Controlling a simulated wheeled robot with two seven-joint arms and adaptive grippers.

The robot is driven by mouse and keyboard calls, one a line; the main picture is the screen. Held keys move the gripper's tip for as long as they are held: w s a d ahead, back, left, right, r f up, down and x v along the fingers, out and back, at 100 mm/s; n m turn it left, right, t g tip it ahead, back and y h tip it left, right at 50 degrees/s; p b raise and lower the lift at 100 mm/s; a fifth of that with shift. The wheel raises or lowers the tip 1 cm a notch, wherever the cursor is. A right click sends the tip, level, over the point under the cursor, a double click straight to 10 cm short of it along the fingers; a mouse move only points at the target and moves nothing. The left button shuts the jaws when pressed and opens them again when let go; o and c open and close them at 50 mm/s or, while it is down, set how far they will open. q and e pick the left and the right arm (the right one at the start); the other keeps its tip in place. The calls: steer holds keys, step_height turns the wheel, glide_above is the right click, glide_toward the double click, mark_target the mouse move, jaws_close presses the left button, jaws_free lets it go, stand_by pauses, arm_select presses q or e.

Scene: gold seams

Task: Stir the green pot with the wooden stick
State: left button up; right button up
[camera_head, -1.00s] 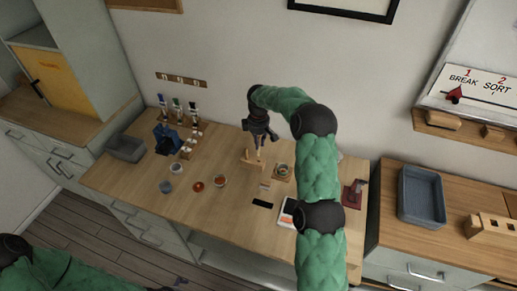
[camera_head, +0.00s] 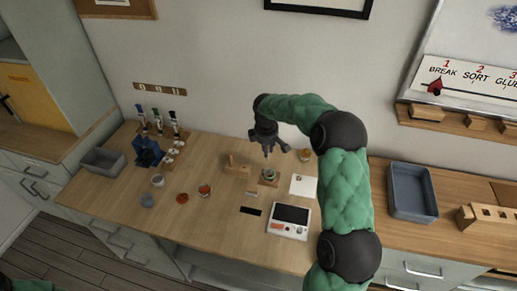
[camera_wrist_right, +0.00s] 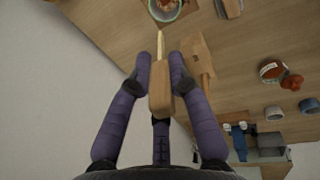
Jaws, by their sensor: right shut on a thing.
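My right gripper (camera_head: 268,150) is above the table, just behind and above the green pot (camera_head: 269,174). In the right wrist view the gripper (camera_wrist_right: 160,75) is shut on the thick handle of the wooden stick (camera_wrist_right: 160,82). The stick's thin tip points towards the green pot (camera_wrist_right: 165,10), which is cut off at the top edge and has reddish contents. The tip appears outside the pot, apart from its rim. The pot sits on a small wooden base. My left gripper is outside the views; only a bit of green sleeve shows at lower left.
A wooden stand (camera_head: 238,169) is left of the pot. A white scale (camera_head: 289,221) and a white sheet (camera_head: 303,185) lie to the right. Small cups (camera_head: 158,181), a jar (camera_head: 205,190) and a red dish (camera_head: 182,198) stand left. The front table edge is mostly clear.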

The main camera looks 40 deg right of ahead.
steer(key=shift+s+d+f, duration=0.25)
steer(key=shift+s, duration=0.4)
steer(key=shift+f+b, duration=0.1)
steer(key=shift+b, duration=0.25)
steer(key=shift+s+a+f+b, duration=0.15)
steer(key=shift+f+b, duration=0.85)
steer(key=shift+f, duration=0.15)
steer(key=shift+s+a+f+b, duration=0.1)
steer(key=shift+a+f+b, duration=0.05)
steer(key=shift+f+b, duration=0.95)
steer(key=shift+w+d+f+b, duration=0.15)
steer(key=shift+d+f+b, duration=0.1)
steer(key=shift+f, duration=0.7)
steer(key=shift+w+d+f+b, duration=0.1)
steer(key=shift+f+b, duration=0.15)
steer(key=shift+f, duration=0.7)
steer(key=shift+w+d, duration=0.1)
